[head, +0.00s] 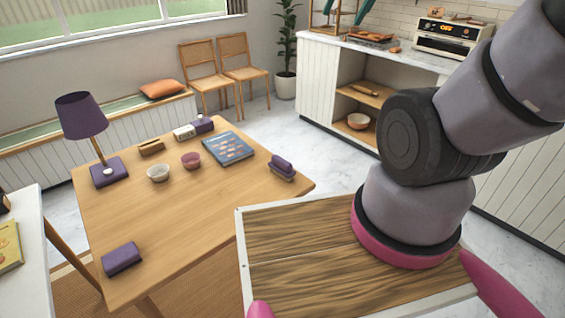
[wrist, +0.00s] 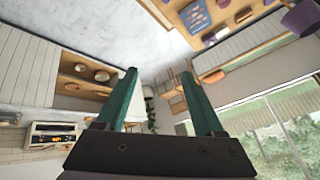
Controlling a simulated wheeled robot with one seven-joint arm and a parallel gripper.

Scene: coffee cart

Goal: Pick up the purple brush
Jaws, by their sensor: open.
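A purple brush-like object (head: 282,168) with a paler lower layer lies near the right corner of the wooden table (head: 165,222). I take it for the purple brush. A plain purple block-like object (head: 122,258) lies near the table's front left edge. My gripper (wrist: 158,74) shows in the wrist view with its two teal fingers apart and nothing between them. It is well away from the table. Teal finger-like tips also show at the top edge of the head view.
The table also bears a purple lamp (head: 82,116), a pale bowl (head: 158,173), a pink bowl (head: 191,160) and a blue book (head: 228,148). Two chairs (head: 202,66) stand behind. A counter (head: 392,57) with an oven (head: 452,40) is at the right.

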